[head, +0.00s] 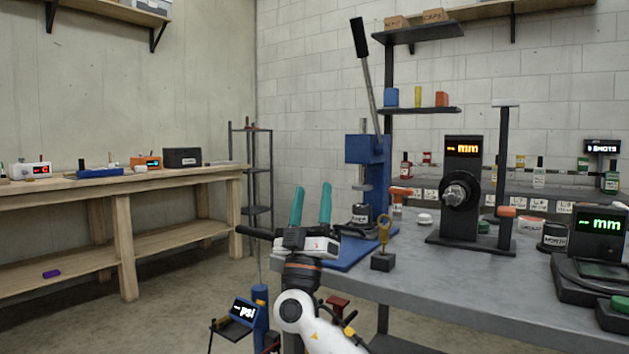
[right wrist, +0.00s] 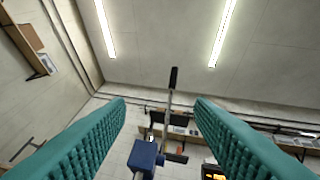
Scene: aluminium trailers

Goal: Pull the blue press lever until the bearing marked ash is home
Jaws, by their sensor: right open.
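The blue press (head: 367,155) stands on the grey workbench. Its lever (head: 360,38) is a metal rod with a black grip, raised up and tilted to the left. A small dark labelled piece (head: 361,213) sits under the press ram; I cannot read its label or tell whether it is the ash bearing. My right gripper (head: 312,205), with teal fingers, is open and empty, in front of and below the press in the picture. In the right wrist view the lever (right wrist: 173,78) shows between the spread fingers (right wrist: 160,108), beyond them, with the blue press (right wrist: 143,155) below. My left gripper is out of view.
The grey bench (head: 450,275) carries a small brass-coloured piece on a black block (head: 382,262), a black gauge stand (head: 461,190) and another mm display (head: 597,225). A shelf (head: 420,109) is behind the press. A wooden bench (head: 120,175) stands at left.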

